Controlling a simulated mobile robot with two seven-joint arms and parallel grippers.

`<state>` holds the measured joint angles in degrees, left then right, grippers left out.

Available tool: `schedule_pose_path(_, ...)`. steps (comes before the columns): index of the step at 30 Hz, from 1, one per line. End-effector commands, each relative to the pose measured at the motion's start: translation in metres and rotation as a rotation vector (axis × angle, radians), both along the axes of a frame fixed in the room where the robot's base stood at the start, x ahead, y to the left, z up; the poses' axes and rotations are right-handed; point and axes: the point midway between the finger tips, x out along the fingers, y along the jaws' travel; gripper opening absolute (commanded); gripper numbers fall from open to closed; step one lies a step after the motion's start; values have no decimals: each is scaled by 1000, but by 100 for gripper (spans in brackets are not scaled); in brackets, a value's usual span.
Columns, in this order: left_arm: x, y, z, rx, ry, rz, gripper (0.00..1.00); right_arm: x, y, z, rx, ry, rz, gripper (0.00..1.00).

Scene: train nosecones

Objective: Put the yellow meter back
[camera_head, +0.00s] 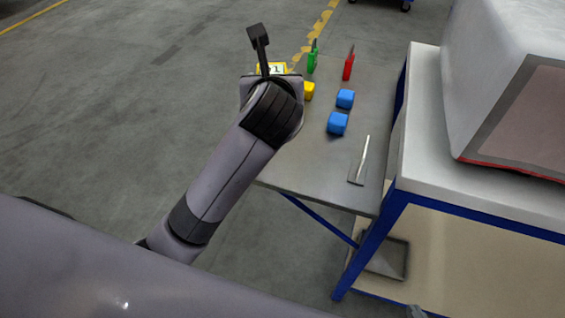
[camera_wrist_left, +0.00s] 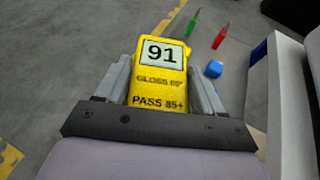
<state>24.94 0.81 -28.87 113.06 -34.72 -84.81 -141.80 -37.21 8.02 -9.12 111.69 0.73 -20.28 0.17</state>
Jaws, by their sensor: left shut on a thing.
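The yellow meter (camera_wrist_left: 158,78) fills the middle of the left wrist view, its display reading 91 above the printed words GLOSS and PASS 85+. My left gripper (camera_wrist_left: 163,88) is shut on it, with a grey finger along each side. In the head view only the top of the meter (camera_head: 272,68) shows past my left wrist, near the far left end of the grey side table (camera_head: 310,160). My wrist hides the fingers and the rest of the meter there. Its height over the table is unclear. A small part of my right gripper (camera_head: 416,312) shows at the bottom edge; its jaws cannot be made out.
A yellow block (camera_head: 309,91), two blue blocks (camera_head: 345,99) (camera_head: 337,123), a green tool (camera_head: 312,60), a red tool (camera_head: 348,66) and a flat metal tool (camera_head: 361,160) lie on the side table. A taller white-topped bench (camera_head: 425,130) with a large nosecone (camera_head: 490,80) stands right.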

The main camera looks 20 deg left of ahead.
Motion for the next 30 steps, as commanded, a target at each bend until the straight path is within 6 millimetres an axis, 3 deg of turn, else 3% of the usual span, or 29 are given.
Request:
schedule_pose_path(4, 6, -14, 19, 0, -5, 11, 15, 0, 0, -5, 0, 0, 0, 0)
schedule_pose_path(8, 7, -18, 16, 2, 1, 15, 15, 0, 0, -8, 0, 0, 0, 0)
schedule_pose_path(21, 7, -18, -95, 4, 4, 14, 15, 0, 0, -28, 1, 0, 1, 0)
schedule_pose_path(25, 7, -17, -119, 3, 0, 14, 15, 0, 0, -33, 1, 0, 1, 0)
schedule_pose_path(30, 8, -17, -133, 2, -4, 15, 15, 0, 0, -35, 0, 0, 0, 0)
